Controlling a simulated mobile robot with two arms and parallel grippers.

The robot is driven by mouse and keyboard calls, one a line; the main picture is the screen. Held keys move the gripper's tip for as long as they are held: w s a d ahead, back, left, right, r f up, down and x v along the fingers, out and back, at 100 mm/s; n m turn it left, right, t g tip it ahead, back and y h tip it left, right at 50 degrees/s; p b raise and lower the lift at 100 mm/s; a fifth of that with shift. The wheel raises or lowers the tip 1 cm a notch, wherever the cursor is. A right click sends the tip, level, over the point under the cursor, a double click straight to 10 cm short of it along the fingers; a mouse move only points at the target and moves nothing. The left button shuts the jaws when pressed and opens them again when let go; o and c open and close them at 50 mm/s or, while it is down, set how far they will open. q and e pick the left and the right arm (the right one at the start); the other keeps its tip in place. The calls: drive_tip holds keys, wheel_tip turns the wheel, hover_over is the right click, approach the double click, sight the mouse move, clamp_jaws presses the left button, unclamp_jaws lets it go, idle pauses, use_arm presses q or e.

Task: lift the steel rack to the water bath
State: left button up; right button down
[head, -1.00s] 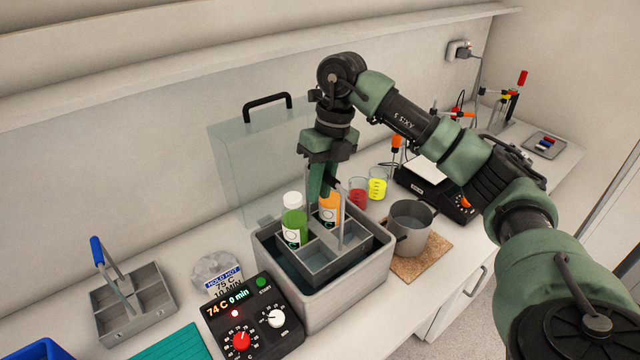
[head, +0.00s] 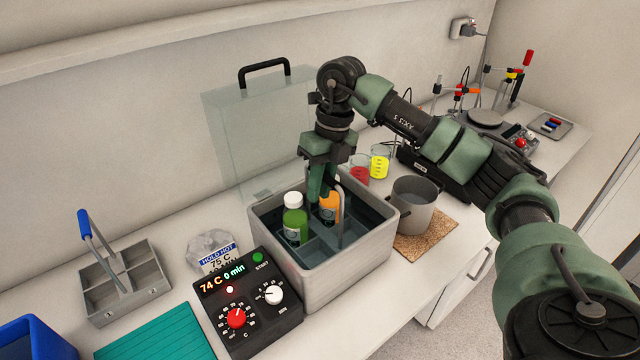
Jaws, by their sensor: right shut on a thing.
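The steel rack (head: 318,247) is a grey divided carrier, now low inside the water bath (head: 345,277), a grey open tank with dark water. Its compartments hold a green bottle with a white cap (head: 294,220) and an orange bottle (head: 330,207). My right gripper (head: 322,190) points down over the bath and is shut on the rack, by the handle at its top; the fingertips are partly hidden among the bottles and handle. My left gripper is not in view.
A control box (head: 247,300) reading 74 C stands at the bath's front left. A second carrier with a blue handle (head: 124,285) is at left. A pot (head: 413,203) on a cork mat stands close right. A clear lid (head: 262,130) leans behind.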

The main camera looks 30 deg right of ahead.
drive_tip(key=shift+f, duration=0.35)
idle(0.7)
drive_tip(key=c, duration=1.3)
unclamp_jaws()
drive_tip(key=shift+c, duration=0.2)
drive_tip(key=shift+o, duration=0.3)
drive_tip(key=shift+a, duration=0.1)
drive_tip(key=shift+f, duration=0.1)
